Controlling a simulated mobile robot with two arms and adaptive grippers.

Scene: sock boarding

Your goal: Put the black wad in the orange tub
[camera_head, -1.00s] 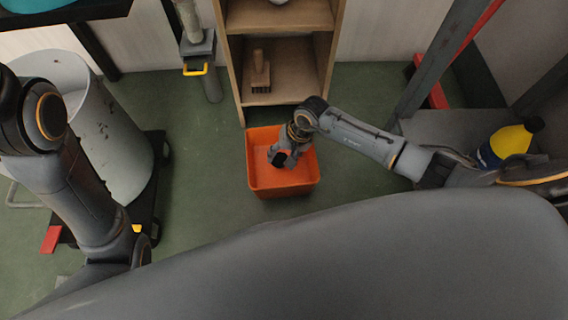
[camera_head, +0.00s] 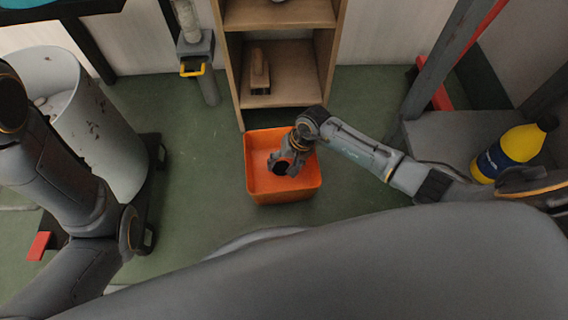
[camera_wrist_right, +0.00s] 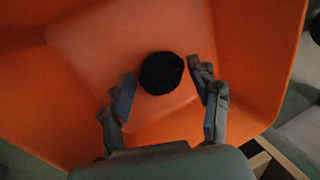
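The orange tub (camera_head: 311,188) stands on the floor in front of the wooden shelf, and its inside also fills most of the right wrist view (camera_wrist_right: 250,110). The black wad (camera_wrist_right: 161,73) shows as a dark round lump against the tub's inside; in the head view (camera_head: 281,168) it is just below my right gripper (camera_head: 284,161). In the right wrist view my right gripper (camera_wrist_right: 163,76) is open, with a gap between each finger and the wad. I cannot tell whether the wad rests on the tub's bottom. My left gripper is out of view.
A wooden shelf (camera_head: 286,18) with a brush (camera_head: 260,72) stands behind the tub. A yellow bottle (camera_head: 512,150) is at the right on a grey surface. A pale grey bin (camera_head: 100,135) on a wheeled base is at the left. Green floor is clear around the tub.

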